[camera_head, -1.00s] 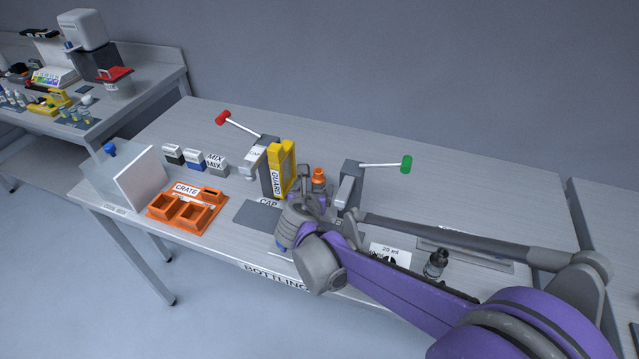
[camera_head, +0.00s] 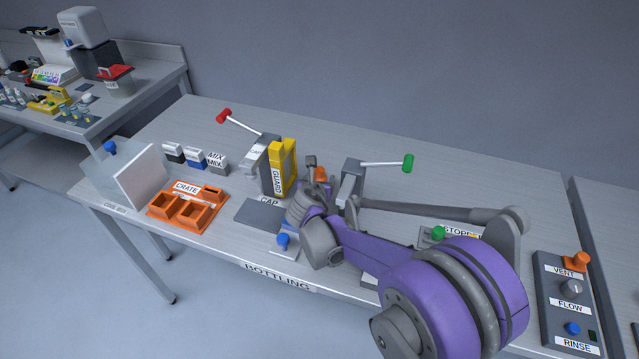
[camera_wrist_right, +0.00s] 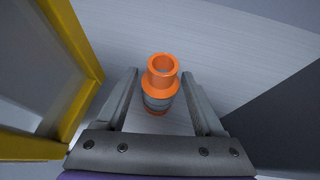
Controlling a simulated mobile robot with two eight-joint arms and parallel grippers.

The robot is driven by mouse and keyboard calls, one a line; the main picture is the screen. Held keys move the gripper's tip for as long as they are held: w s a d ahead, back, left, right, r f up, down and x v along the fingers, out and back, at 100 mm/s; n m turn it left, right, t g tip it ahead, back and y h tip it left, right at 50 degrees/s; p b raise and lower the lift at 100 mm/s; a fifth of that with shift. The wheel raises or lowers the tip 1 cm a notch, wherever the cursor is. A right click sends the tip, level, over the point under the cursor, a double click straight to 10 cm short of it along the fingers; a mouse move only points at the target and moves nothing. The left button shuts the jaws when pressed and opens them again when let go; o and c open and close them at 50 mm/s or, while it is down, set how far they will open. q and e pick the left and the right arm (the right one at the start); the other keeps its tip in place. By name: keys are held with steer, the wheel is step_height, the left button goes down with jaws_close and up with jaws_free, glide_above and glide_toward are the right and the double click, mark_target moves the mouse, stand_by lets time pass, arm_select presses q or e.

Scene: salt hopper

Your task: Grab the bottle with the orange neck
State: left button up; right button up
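The bottle with the orange neck (camera_wrist_right: 160,88) stands upright in the right wrist view, with a grey body below its orange open mouth. In the head view only its orange top (camera_head: 320,174) shows, the rest hidden behind my right gripper (camera_head: 313,180). In the right wrist view my right gripper (camera_wrist_right: 160,100) is open, with one finger on each side of the bottle and a visible gap to each. My left gripper is not in view.
A yellow guard (camera_head: 284,168) stands close on the left of the bottle. A grey post with a green-knobbed lever (camera_head: 408,163) is close on the right. An orange crate (camera_head: 160,214) sits further left. The back of the table is clear.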

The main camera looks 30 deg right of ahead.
jaws_close()
